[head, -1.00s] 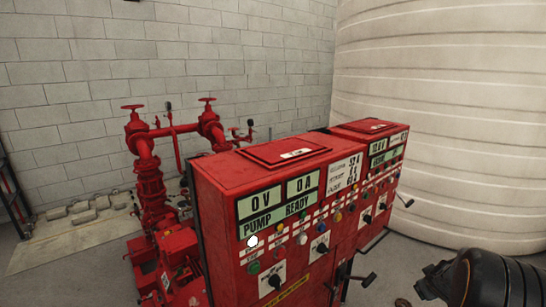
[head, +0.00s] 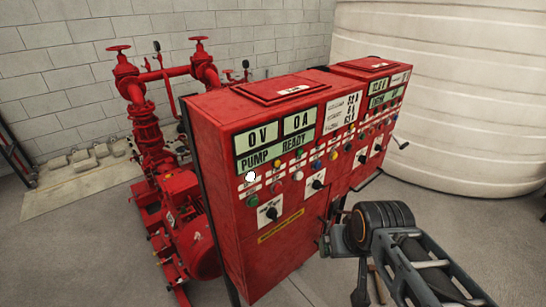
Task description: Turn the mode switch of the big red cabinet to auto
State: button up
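The big red cabinet (head: 225,130) stands in the middle of the head view, its front facing right. Its display reads 0 V, 0 A and PUMP READY. Two black rotary switches on white plates show on its front: a lower left one (head: 271,213) and an upper right one (head: 317,184). Their labels are too small to read, so I cannot tell which is the mode switch or its setting. My gripper (head: 366,285) is at lower right, in front of the cabinet and apart from both switches. Its fingers are partly hidden and hard to make out.
A second red cabinet (head: 372,67) adjoins on the right, with more knobs and a lever sticking out. Red pump pipework (head: 145,125) stands left. A large white tank (head: 440,100) fills the back right. Grey floor is open at lower right.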

aim_at(272, 213)
jog(key=z, duration=1.8)
jog(key=k, duration=1.25)
jog(key=u, duration=1.6)
jog(key=i, duration=0.5)
jog(key=u, duration=0.05)
